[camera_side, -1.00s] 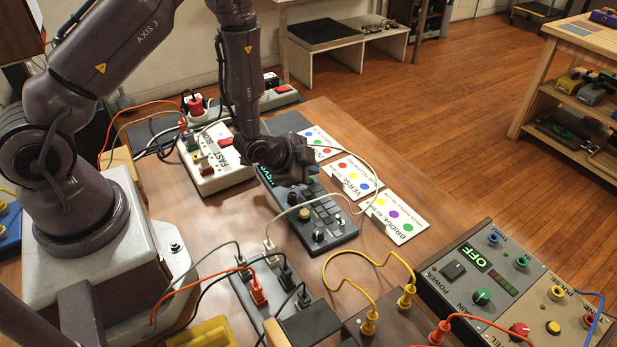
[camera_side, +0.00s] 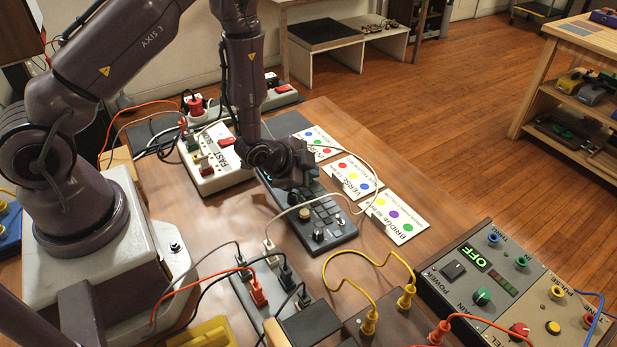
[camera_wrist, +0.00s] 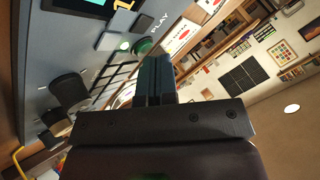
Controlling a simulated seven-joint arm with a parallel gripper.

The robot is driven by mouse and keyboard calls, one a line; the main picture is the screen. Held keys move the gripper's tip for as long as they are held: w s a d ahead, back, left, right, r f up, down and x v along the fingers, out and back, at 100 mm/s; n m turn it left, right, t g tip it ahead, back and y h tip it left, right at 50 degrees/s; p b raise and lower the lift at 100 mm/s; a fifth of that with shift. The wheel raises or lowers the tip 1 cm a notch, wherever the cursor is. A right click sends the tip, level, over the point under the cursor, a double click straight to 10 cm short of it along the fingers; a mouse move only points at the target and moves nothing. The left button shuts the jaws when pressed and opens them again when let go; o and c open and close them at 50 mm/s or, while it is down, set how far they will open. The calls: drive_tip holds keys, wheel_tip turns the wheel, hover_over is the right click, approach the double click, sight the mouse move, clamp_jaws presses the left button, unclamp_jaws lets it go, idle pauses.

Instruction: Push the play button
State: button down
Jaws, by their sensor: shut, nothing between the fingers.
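A dark grey control box (camera_side: 341,229) with a grid of dark pads, pale keys and knobs lies on the table in the side view, partly hidden by my gripper (camera_side: 291,180). In the wrist view, the green round play button (camera_wrist: 143,45) sits on the box's grey face beside the printed word PLAY (camera_wrist: 160,23). My gripper (camera_wrist: 155,60) is shut and empty, its fingertips pointing at the box close beside the green button. I cannot tell whether they touch it. The button is hidden behind my gripper in the side view.
Cards with coloured dots (camera_side: 394,214) lie right of the box. A white switch box (camera_side: 212,170) is at its left. A loose pale cable (camera_side: 355,185) curves around it.

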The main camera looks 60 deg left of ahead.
drive_tip(key=shift+r, duration=0.5)
drive_tip(key=shift+r, duration=0.1)
drive_tip(key=shift+r, duration=2.9)
